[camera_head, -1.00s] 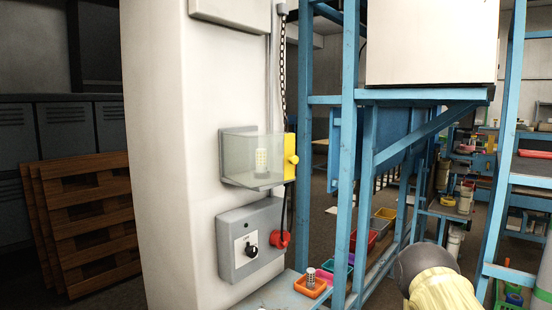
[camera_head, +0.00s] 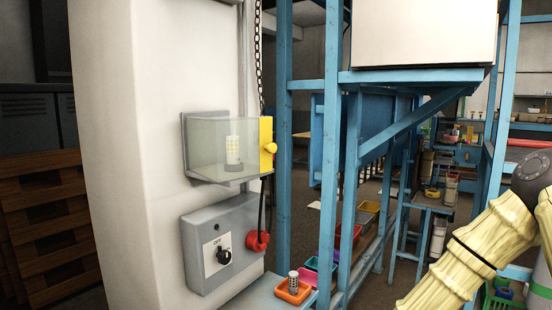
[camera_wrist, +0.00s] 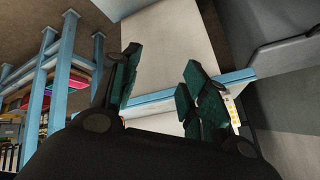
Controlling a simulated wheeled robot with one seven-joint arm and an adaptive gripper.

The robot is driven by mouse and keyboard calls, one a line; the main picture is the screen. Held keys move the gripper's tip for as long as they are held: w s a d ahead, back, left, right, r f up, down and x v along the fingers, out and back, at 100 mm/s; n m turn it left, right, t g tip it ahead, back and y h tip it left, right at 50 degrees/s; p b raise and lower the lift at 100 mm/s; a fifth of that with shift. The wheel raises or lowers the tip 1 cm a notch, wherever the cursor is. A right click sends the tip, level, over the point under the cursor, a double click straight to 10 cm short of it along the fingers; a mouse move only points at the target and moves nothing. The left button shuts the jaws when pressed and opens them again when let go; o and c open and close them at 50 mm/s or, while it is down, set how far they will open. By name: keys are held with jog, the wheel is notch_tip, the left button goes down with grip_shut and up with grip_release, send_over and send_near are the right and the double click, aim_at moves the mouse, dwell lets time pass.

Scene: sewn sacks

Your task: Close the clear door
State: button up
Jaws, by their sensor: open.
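The clear door (camera_head: 215,152) is a see-through box-like cover on a grey back plate, fixed to the white pillar in the head view. A pale perforated cylinder (camera_head: 233,152) shows through the clear panel. I cannot tell how far the door stands from its frame. My gripper (camera_wrist: 155,85) shows in the wrist view with its dark green fingers spread and nothing between them. It is not in the head view, where only my pale yellow arm shows at right.
Below the door is a grey switch box (camera_head: 220,245) with a black knob and a red plug (camera_head: 257,241). A blue metal frame (camera_head: 335,130) stands just right of the pillar. An orange tray (camera_head: 293,290) holds a small cylinder on the ledge.

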jog(key=w+a+r+n+t+y+b, duration=0.1)
jog(key=w+r, duration=0.3)
jog(key=r, duration=0.3)
jog(key=w+a+r+t, duration=0.1)
jog(key=w+r, duration=0.3)
jog(key=r, duration=0.2)
jog(key=n+t+y+b, duration=0.3)
jog(key=n+t+y, duration=0.2)
jog(key=t+y, duration=0.1)
send_near(274, 147)
jog(key=shift+p+x, duration=1.35)
jog(key=shift+x, duration=3.25)
grip_shut()
